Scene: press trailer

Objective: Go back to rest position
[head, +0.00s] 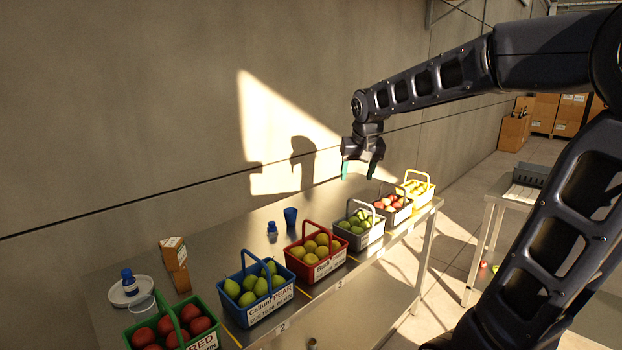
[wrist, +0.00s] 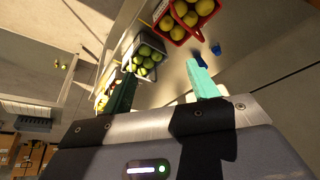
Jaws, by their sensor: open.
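My gripper (head: 360,168) hangs from my raised arm above the back of the steel table, with its fingers pointing down. Its two fingers are apart and nothing is between them. In the wrist view my gripper (wrist: 160,90) shows one dark finger and one pale green fingertip, with the table and baskets beyond. It touches nothing and is above the row of baskets, near the grey basket of green fruit (head: 358,238).
The table (head: 215,235) holds a green basket (head: 135,341), a blue basket (head: 270,307), a red basket (head: 330,268) and more fruit baskets at the far end. A second table (head: 512,197) is at right.

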